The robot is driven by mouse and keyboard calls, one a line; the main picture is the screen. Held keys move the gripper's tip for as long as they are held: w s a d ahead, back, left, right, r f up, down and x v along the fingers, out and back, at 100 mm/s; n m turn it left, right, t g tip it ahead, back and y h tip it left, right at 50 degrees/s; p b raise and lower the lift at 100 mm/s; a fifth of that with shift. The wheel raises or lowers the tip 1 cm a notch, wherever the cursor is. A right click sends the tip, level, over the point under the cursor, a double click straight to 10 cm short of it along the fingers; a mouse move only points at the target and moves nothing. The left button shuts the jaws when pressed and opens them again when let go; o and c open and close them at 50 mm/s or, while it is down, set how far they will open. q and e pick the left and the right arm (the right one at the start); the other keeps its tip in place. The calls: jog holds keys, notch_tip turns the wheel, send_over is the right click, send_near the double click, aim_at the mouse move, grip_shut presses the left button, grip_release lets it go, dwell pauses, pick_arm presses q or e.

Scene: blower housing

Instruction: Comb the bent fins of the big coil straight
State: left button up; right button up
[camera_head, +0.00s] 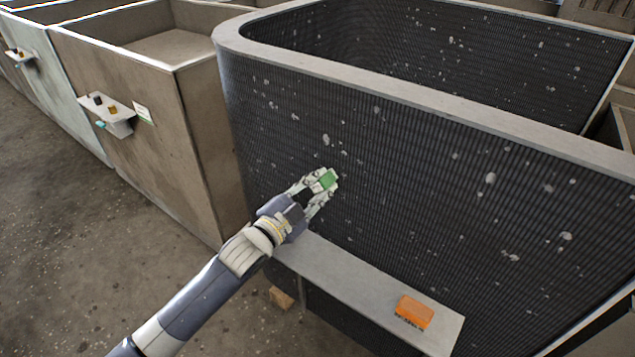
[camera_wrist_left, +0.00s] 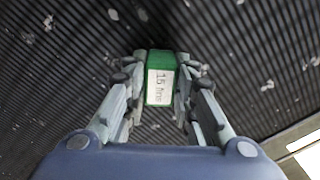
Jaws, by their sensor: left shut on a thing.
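The big coil (camera_head: 430,175) is a tall dark wall of fine vertical fins with a rounded left corner and a pale grey top rim. Pale patches are scattered over its fins, and the fins also fill the background of the left wrist view (camera_wrist_left: 50,70). My left gripper (camera_head: 322,186) is shut on a green fin comb (camera_head: 328,179) in front of the coil's face. In the left wrist view the comb (camera_wrist_left: 160,78) has a white label reading "15 fins". I cannot tell whether the comb touches the fins. My right gripper is out of view.
A grey shelf (camera_head: 355,282) juts from the coil's lower front. An orange block with dark bristles or teeth (camera_head: 414,311) lies on it. A wooden block (camera_head: 281,298) is on the floor below. Brown housings (camera_head: 150,130) with a small loaded shelf (camera_head: 112,112) stand left; floor there is open.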

pick_arm(q)
jog(key=shift+f+b, duration=0.95)
jog(key=shift+f, duration=0.55)
jog(key=shift+d+f, duration=0.1)
jog(key=shift+f, duration=0.2)
